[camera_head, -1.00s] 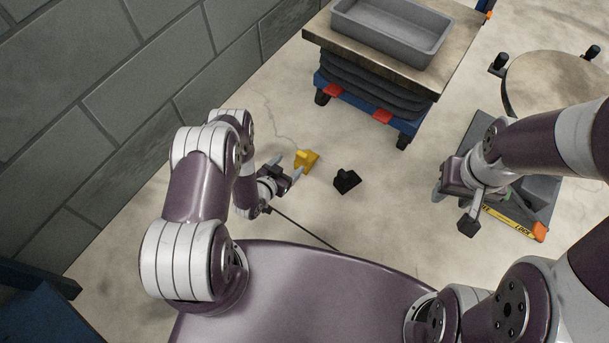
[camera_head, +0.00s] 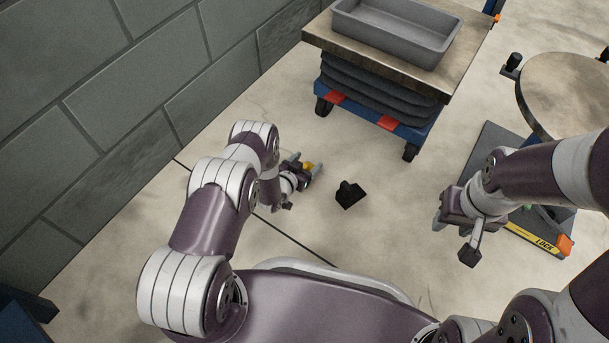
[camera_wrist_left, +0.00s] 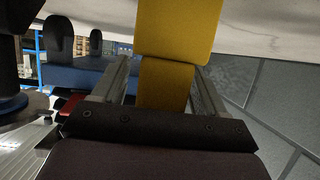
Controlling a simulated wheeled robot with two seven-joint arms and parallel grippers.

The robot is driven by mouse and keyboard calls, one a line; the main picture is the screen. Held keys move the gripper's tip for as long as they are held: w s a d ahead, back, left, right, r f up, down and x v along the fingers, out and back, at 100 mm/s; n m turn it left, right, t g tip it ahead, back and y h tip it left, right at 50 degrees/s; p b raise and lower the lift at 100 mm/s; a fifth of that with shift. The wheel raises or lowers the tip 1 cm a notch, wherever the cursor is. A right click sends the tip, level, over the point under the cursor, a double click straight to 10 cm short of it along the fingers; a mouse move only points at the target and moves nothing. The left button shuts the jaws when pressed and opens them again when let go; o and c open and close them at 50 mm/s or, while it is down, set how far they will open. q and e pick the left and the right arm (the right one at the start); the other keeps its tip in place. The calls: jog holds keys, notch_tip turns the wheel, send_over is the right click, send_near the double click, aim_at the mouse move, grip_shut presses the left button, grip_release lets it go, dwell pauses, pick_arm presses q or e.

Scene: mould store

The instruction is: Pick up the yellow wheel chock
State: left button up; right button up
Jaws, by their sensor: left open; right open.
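The yellow wheel chock (camera_head: 308,166) is on the floor in the head view, mostly hidden behind my left gripper (camera_head: 307,169). In the left wrist view the yellow chock (camera_wrist_left: 165,82) stands large between the two open fingers of my left gripper (camera_wrist_left: 165,80), with a visible gap at the right finger. Its wider part extends past the fingertips. I cannot tell whether either finger touches it. My right gripper (camera_head: 455,228) is open and empty, well to the right, above the floor.
A black chock-like block (camera_head: 349,194) lies on the floor just right of my left gripper. A blue lift cart (camera_head: 425,128) with a grey tray (camera_head: 392,50) on top stands beyond. A block wall (camera_head: 130,90) is at the left. A round-topped stand (camera_head: 565,90) is at the right.

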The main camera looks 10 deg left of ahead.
pick_arm(q)
jog(key=c, duration=1.2)
